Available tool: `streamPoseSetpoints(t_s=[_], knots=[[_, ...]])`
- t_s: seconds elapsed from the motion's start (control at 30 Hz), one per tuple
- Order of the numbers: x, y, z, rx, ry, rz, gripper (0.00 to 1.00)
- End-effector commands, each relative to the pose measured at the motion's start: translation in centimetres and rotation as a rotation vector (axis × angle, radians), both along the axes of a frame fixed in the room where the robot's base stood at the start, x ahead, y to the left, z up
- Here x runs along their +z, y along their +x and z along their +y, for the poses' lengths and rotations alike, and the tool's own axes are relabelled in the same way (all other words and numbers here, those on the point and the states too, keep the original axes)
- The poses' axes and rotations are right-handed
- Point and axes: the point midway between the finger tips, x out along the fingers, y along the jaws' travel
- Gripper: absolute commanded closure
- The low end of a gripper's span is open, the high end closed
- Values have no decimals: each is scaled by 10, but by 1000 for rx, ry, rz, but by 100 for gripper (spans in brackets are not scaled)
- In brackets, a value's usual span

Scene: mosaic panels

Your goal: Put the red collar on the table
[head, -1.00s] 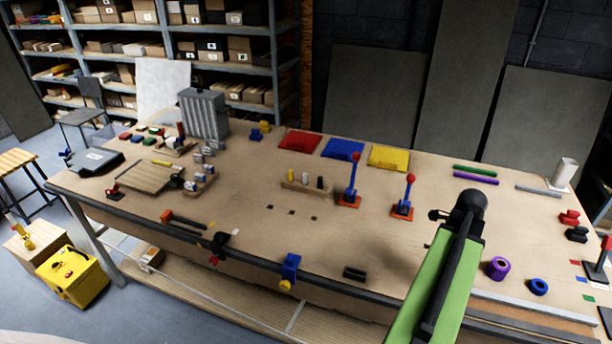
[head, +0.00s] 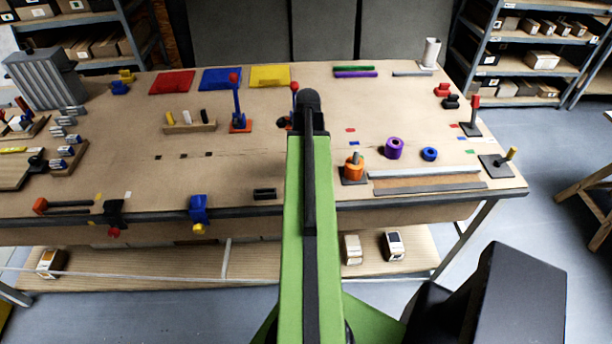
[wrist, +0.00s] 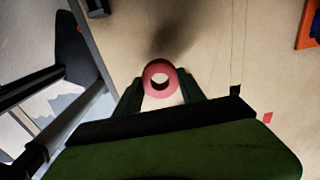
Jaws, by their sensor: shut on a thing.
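The red collar (wrist: 147,79), a short pinkish-red ring with a round hole, shows in the wrist view between the two dark fingers of my gripper (wrist: 160,88). The fingers are shut on its sides, and it shows a bare tabletop behind it. The table (head: 105,172) is a long light-brown workbench in the head view; its top also shows in the wrist view (wrist: 215,45). In the head view my green arm reaches over the table's middle and hides the gripper tips and the collar. I cannot tell the exact height of the collar above the tabletop.
A blue post on a red base (head: 239,124) stands left of my arm, and a second red knob (head: 294,87) shows just behind it. An orange collar on a peg (head: 353,168), a purple ring (head: 393,148) and a blue ring (head: 429,154) are to the right. Bare tabletop lies left of centre.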

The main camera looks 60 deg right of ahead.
Motion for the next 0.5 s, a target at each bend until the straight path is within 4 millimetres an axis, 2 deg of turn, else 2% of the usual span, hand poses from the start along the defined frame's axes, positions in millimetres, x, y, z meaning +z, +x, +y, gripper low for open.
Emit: streamPoseSetpoints(t_s=[0.23,0.4,0.5], knots=[[-8,4,1,-2,0,0,100],[-38,4,1,-2,0,0,100],[-46,4,1,-2,0,0,100]])
